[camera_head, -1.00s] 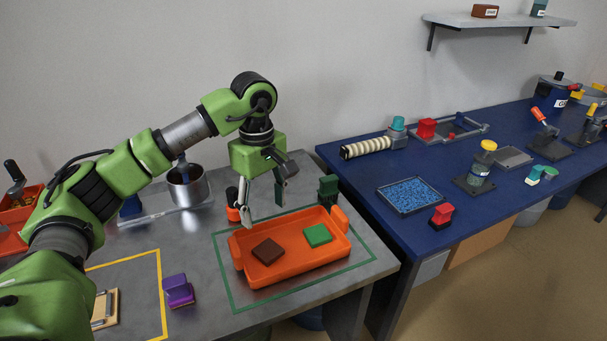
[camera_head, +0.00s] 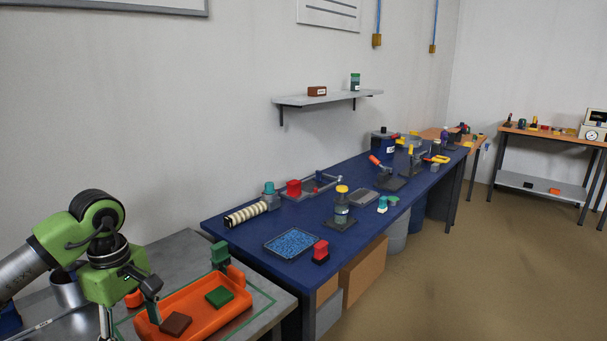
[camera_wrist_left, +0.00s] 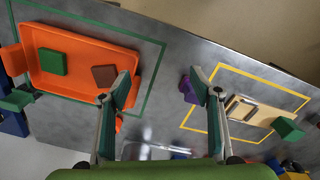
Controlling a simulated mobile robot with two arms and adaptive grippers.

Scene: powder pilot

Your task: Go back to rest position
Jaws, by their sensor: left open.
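My left gripper (camera_head: 128,318) hangs at the lower left of the head view, open, its fingers cut by the bottom edge. In the left wrist view its two fingers (camera_wrist_left: 161,88) are wide apart with nothing between them. The orange tray (camera_head: 196,308) lies on the grey table beside the gripper. It holds a brown block (camera_head: 175,323) and a green block (camera_head: 219,296), apart from each other. The wrist view shows the same tray (camera_wrist_left: 80,87) at the left, inside a green outline. My right gripper is in neither view.
A metal pot (camera_head: 66,290) stands behind my left arm. The blue table (camera_head: 285,218) holds a blue-filled tray (camera_head: 291,242), a red stamp-like object (camera_head: 320,250) and several tools. The wrist view shows a purple object (camera_wrist_left: 187,90) and a wooden piece (camera_wrist_left: 250,110). Open floor (camera_head: 450,270) lies right.

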